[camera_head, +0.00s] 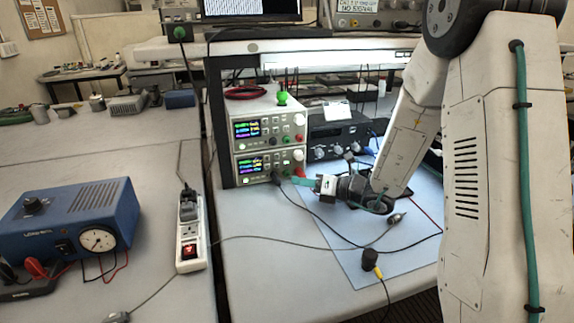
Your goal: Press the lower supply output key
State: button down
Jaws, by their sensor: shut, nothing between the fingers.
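Two white bench power supplies with lit colour screens are stacked under the shelf, the upper supply (268,128) on the lower supply (247,174). The output key is too small to make out. My gripper (297,181) is shut and empty, its teal fingers pointing left at the lower right of the lower supply's front. I cannot tell whether the fingertips touch the panel.
A black instrument (340,137) stands right of the supplies. Cables and a probe (397,218) lie on the blue mat (345,262) below my arm.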

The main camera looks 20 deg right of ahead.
jog(key=shift+w, duration=3.25)
jog(key=shift+w, duration=0.1)
jog(key=shift+w, duration=0.35)
jog(key=shift+w, duration=0.35)
jog(key=shift+s, duration=0.8)
jog(key=shift+s, duration=2.55)
